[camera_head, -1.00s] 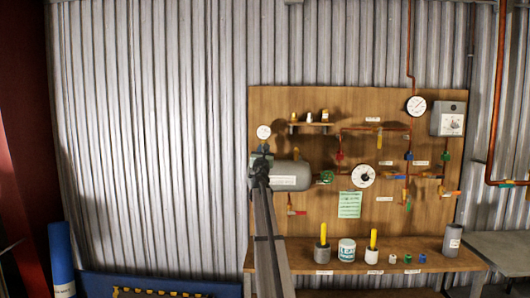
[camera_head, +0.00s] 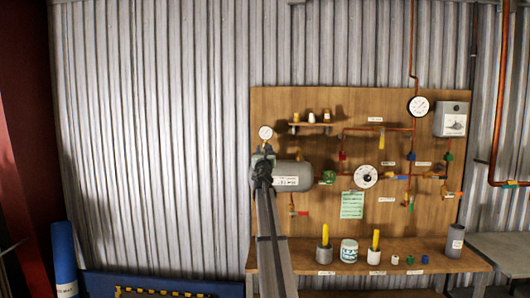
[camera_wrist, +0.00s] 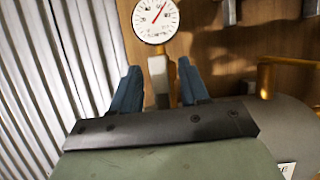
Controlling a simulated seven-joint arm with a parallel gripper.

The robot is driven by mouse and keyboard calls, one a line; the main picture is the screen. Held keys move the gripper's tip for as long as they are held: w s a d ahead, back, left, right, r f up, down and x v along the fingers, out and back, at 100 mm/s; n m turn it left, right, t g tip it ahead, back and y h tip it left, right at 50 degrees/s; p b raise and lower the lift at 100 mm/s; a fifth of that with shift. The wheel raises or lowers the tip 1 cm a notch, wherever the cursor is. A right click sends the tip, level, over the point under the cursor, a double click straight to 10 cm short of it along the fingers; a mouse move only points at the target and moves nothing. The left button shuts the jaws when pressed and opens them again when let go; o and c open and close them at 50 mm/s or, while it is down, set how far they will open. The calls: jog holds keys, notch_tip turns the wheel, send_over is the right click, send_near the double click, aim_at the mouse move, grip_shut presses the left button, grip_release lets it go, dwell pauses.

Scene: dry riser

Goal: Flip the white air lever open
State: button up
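My gripper (camera_wrist: 159,67) shows in the wrist view with its two blue fingers spread apart. Between them stands a pale, whitish upright piece (camera_wrist: 158,72) just below a round white gauge (camera_wrist: 155,18). I cannot tell whether this piece is the white air lever or the gauge's stem, nor whether a finger touches it. In the head view my gripper (camera_head: 263,165) is at the left end of the grey tank (camera_head: 291,177), under the small gauge (camera_head: 265,133). My arm hides part of that end, and no white lever can be made out there.
A shelf (camera_head: 310,124) sticks out above the tank. Cups and small parts stand on the bench (camera_head: 420,255) below. Corrugated wall lies open to the left.

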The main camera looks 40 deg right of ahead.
jog(key=v, duration=1.4)
jog(key=shift+d, duration=0.15)
dwell(0.5)
